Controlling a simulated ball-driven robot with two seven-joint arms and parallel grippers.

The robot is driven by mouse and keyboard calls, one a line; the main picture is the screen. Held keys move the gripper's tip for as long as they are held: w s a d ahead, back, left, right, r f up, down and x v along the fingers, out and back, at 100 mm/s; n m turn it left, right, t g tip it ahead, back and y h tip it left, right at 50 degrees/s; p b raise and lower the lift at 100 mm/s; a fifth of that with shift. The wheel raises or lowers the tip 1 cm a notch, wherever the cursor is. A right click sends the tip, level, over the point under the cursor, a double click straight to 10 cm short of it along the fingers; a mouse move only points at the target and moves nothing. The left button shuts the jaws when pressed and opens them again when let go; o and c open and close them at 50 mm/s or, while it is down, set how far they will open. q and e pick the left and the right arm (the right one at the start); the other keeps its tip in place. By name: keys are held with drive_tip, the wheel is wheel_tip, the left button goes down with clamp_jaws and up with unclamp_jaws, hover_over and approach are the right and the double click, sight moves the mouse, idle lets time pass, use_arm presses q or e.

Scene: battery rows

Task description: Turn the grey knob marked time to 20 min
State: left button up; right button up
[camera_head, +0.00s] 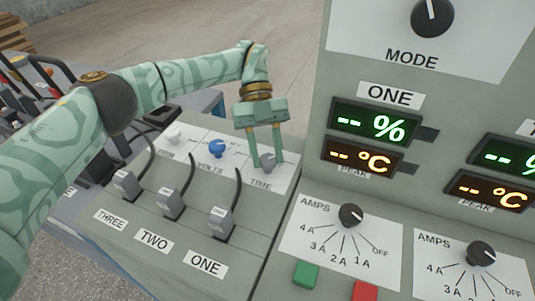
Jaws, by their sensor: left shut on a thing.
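The grey time knob (267,161) sits on a white plate above the label TIME, on the sloped grey panel left of the tall display cabinet. My left gripper (264,163) reaches down from above with its two fingers around the knob, shut on it. The fingers hide part of the knob. The scale marks around it, and which mark its pointer faces, are too small and covered to read. My right gripper does not show.
A blue volts knob (217,148) and a white knob (175,136) sit left of the time knob. Three cabled plugs (221,223) stand in front. The display cabinet (309,152) rises close on the right, with black amps knobs (351,215) and a green button (306,274).

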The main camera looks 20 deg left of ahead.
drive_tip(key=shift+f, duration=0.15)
use_arm(q)
drive_tip(key=o, duration=0.9)
drive_tip(key=shift+o, duration=0.2)
drive_tip(key=b+v, duration=0.2)
drive_tip(key=v, duration=0.4)
drive_tip(key=shift+w+a+r+b, duration=0.1)
drive_tip(key=shift+w+a+b, duration=0.05)
drive_tip(key=shift+w+b, duration=0.25)
drive_tip(key=shift+w+r, duration=0.15)
drive_tip(key=shift+r, duration=0.2)
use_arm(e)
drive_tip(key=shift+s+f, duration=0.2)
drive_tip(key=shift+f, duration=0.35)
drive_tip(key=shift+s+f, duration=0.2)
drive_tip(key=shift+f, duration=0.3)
use_arm(q)
drive_tip(key=shift+a, duration=0.1)
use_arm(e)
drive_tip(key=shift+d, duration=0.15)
